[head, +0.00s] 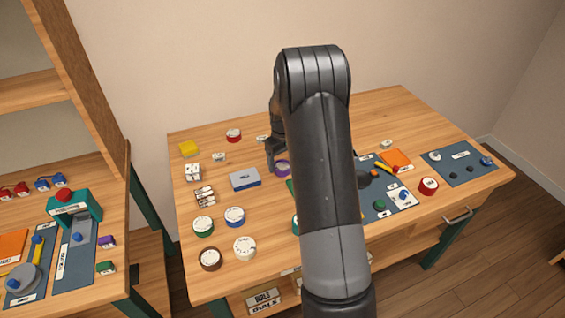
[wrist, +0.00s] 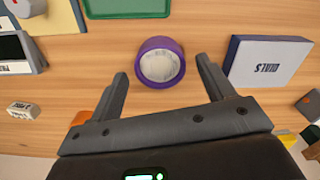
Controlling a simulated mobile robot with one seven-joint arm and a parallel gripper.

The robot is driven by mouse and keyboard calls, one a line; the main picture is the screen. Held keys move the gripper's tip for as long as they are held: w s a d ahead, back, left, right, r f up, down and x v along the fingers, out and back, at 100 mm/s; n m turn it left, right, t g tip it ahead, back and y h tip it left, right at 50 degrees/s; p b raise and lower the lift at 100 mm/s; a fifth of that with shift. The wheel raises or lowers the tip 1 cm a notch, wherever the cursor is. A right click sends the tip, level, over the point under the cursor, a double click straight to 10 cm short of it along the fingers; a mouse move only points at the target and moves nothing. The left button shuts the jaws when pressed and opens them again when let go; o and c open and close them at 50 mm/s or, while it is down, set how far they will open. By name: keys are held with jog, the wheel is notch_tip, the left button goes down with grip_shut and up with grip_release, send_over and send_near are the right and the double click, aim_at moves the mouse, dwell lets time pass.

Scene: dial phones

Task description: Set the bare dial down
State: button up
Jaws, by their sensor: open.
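My gripper (wrist: 161,76) is open and empty in the wrist view. Its two fingers point towards the dial, one to each side, with clear gaps. In the head view my gripper (head: 272,155) is over the table close to the dial, largely hidden behind my arm.
A blue and white box (wrist: 268,61) lies just right of the dial; it also shows in the head view (head: 245,180). A green tray (wrist: 127,8) is beyond it. Several round dials, such as a blue-rimmed one (head: 235,216), stand front left. Bare wood surrounds the purple piece.

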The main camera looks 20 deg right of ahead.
aim_at(282, 167)
jog(key=s+a+r+t, duration=0.1)
jog(key=s+a+r, duration=0.15)
jog(key=r, duration=0.75)
jog(key=s+a+r, duration=0.1)
jog(key=s+r, duration=0.3)
jog(key=r, duration=0.6)
jog(key=s+a+r+m+t, duration=0.1)
jog(key=s+a+r, duration=0.15)
jog(key=s, duration=0.25)
jog(key=s+a+r+t, duration=0.1)
jog(key=s+a+r, duration=0.1)
jog(key=s+r, duration=0.2)
jog(key=s+a+m+t, duration=0.1)
jog(key=s+a, duration=0.1)
jog(key=s, duration=0.7)
jog(key=s+a+m+t, duration=0.1)
jog(key=s+a, duration=0.1)
jog(key=s, duration=0.8)
jog(key=shift+s+a+t, duration=0.25)
jog(key=shift+a+t, duration=0.05)
